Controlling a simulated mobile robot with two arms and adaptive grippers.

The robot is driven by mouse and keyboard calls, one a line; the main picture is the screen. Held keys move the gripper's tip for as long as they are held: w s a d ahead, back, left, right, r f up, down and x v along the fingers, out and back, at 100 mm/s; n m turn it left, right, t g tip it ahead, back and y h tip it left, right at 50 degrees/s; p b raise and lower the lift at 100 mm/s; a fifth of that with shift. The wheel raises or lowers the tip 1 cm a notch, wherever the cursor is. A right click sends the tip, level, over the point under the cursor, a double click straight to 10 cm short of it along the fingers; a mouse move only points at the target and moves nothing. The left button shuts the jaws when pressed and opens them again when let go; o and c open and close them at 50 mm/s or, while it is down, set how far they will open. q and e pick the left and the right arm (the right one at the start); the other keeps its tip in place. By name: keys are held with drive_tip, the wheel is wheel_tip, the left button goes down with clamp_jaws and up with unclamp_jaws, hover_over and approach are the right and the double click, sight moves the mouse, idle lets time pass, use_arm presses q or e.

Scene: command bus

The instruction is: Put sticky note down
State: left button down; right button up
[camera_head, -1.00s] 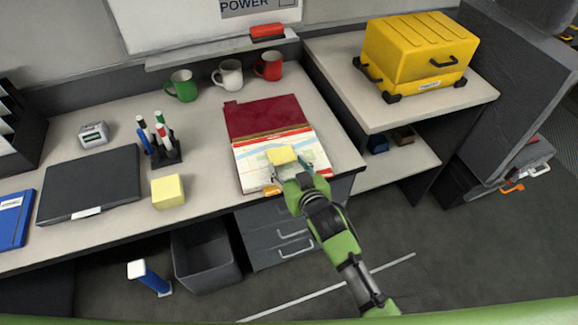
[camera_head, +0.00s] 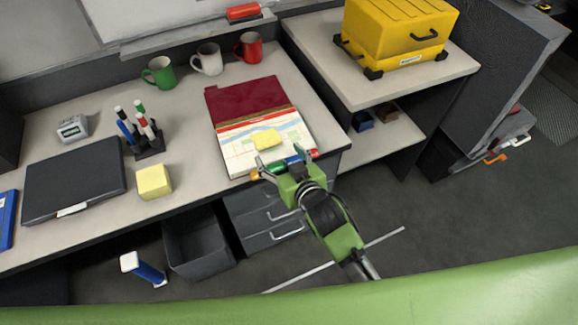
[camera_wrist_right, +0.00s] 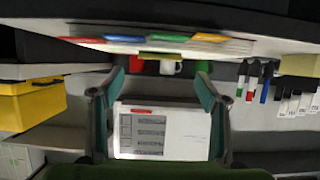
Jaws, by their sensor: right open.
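A yellow sticky note (camera_head: 266,138) lies on the white, colour-marked page of the open binder (camera_head: 238,158) on the desk. It seems to show as a thin yellow strip in the right wrist view (camera_wrist_right: 160,56). My right gripper (camera_head: 281,160) is open and empty at the front edge of the binder, just nearer than the note and apart from it. Its spread fingers also show in the right wrist view (camera_wrist_right: 160,92). My left gripper is not in view.
A yellow note block (camera_head: 154,181), a pen holder (camera_head: 150,146) and a dark laptop (camera_head: 74,183) stand left of the binder. Green, white and red mugs (camera_head: 208,60) stand behind. A yellow case (camera_head: 396,35) sits on the right shelf unit. Desk between block and binder is clear.

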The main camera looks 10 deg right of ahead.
drive_tip(key=v, duration=0.7)
drive_tip(key=shift+r, duration=0.15)
drive_tip(key=shift+s+d, duration=0.1)
drive_tip(key=s+d+f+g+h, duration=0.1)
drive_tip(key=s+d+f+g, duration=0.2)
drive_tip(key=f, duration=0.9)
drive_tip(key=s+d+f+g+h, duration=0.1)
drive_tip(key=s+d+f, duration=0.2)
drive_tip(key=s+f, duration=0.55)
drive_tip(key=s+d+f+g, duration=0.2)
drive_tip(key=d+f+g, duration=0.1)
drive_tip(key=f, duration=1.1)
drive_tip(key=s+d+f+g, duration=0.1)
drive_tip(key=s+d+f, duration=0.2)
drive_tip(key=s+f, duration=0.2)
drive_tip(key=s+d+f+g+h, duration=0.1)
drive_tip(key=s+f, duration=0.4)
drive_tip(key=s, duration=0.7)
drive_tip(key=s+d+f+m+g+h, duration=0.1)
drive_tip(key=s+d+f+g, duration=0.2)
drive_tip(key=s, duration=0.6)
drive_tip(key=d+f, duration=0.2)
drive_tip(key=shift+s+d, duration=0.15)
drive_tip(key=shift+d, duration=0.1)
